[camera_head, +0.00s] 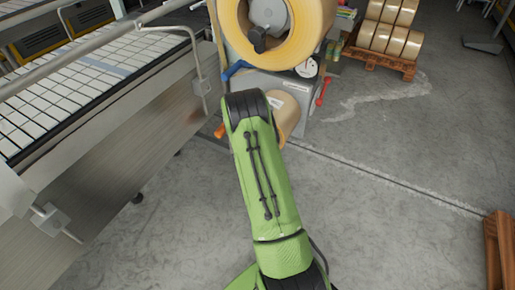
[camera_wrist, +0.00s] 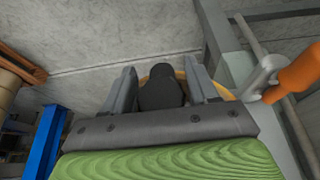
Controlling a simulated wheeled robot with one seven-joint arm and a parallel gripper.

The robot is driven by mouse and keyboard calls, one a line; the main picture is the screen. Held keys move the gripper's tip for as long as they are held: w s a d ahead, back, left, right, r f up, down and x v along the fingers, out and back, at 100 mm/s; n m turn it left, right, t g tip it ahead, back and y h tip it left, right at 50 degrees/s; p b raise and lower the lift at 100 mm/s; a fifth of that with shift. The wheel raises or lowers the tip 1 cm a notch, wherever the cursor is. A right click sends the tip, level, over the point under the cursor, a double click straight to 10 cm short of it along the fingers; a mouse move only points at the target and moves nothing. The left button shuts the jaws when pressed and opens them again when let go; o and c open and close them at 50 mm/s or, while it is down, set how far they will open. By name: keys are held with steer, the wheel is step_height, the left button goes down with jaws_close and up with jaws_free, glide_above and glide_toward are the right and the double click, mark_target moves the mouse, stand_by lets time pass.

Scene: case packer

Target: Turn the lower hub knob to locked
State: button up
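The lower hub knob (camera_wrist: 162,90) is a dark, round-topped piece in the wrist view. It stands between the two grey fingers of my gripper (camera_wrist: 161,84). The fingers are apart, one on each side of it, and whether either touches it is unclear. An edge of the yellow-tan lower roll (camera_wrist: 229,94) shows behind the fingers. In the head view the lower roll (camera_head: 287,118) is partly behind my green arm, and my gripper and the lower knob are hidden. The upper roll, with its own black knob (camera_head: 258,40), is above. I cannot read the lower knob's setting.
An orange handle (camera_wrist: 300,74) on a metal bracket is close right of my gripper. A blue bar (camera_wrist: 44,142) is at left. A conveyor (camera_head: 75,85) stands left of my arm, and a pallet of rolls (camera_head: 385,58) is behind.

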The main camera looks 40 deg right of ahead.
steer(key=shift+o, duration=0.6)
steer(key=shift+r, duration=0.1)
steer(key=shift+r, duration=0.15)
steer(key=p+v, duration=0.1)
steer(key=v, duration=1.4)
steer(key=shift+r+p, duration=0.2)
steer(key=shift+p, duration=0.15)
steer(key=shift+a, duration=0.1)
